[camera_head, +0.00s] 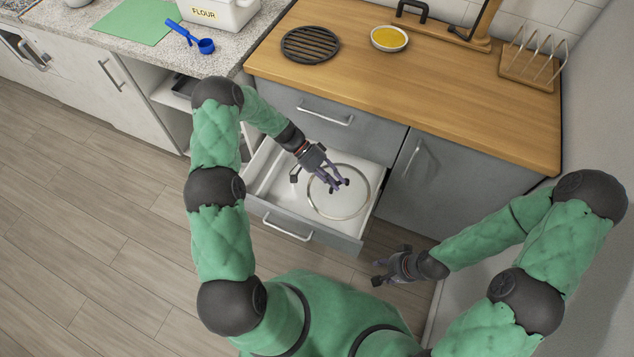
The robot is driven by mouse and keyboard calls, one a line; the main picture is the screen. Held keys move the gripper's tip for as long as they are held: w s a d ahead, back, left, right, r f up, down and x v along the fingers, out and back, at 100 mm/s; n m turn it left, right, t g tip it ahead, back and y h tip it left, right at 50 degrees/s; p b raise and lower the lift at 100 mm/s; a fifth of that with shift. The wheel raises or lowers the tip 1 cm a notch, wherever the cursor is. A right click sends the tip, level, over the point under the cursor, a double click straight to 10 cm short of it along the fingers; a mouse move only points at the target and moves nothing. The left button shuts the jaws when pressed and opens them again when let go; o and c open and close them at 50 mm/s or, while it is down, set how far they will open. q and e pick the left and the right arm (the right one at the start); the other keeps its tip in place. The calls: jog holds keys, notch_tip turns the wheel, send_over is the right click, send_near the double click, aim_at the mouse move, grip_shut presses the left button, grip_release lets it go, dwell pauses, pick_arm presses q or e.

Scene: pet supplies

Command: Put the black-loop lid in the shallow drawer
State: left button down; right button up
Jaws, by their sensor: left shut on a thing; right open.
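The lid (352,203) is a clear round disc with a pale metal rim. It lies flat within the outline of the open white drawer (271,217); I cannot tell whether it touches the drawer's floor. My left gripper (337,184) reaches down over the drawer and is shut on the lid near its middle. The fingers hide most of the black loop. My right gripper (379,273) is open and empty, to the right of the drawer's front, above the floor.
A closed grey drawer (345,130) is above the open one, with a closed grey cupboard (440,185) to the right. The wooden counter (450,90) holds a black trivet (310,44), a yellow-filled bowl (389,38) and a rack (530,65). A wall stands at right.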

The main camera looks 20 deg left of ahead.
aim_at(336, 179)
pick_arm(q)
jog(key=w+n+t, duration=0.1)
jog(key=w+f+n+t, duration=0.1)
jog(key=w, duration=0.1)
jog(key=shift+a+f+n+t, duration=0.15)
jog(key=shift+a+n+t, duration=0.05)
jog(key=shift+n+t, duration=0.2)
jog(key=shift+w+f+b, duration=0.1)
jog(key=shift+f+b, duration=0.2)
jog(key=shift+f, duration=0.05)
notch_tip(336, 179, down, 18)
jog(key=b, duration=0.6)
jog(key=shift+r, duration=0.25)
jog(key=c, duration=1.1)
grip_release()
jog(key=shift+r, duration=0.1)
jog(key=p+v, duration=0.3)
jog(key=v, duration=0.9)
jog(key=shift+f, duration=0.2)
jog(key=shift+a, duration=0.1)
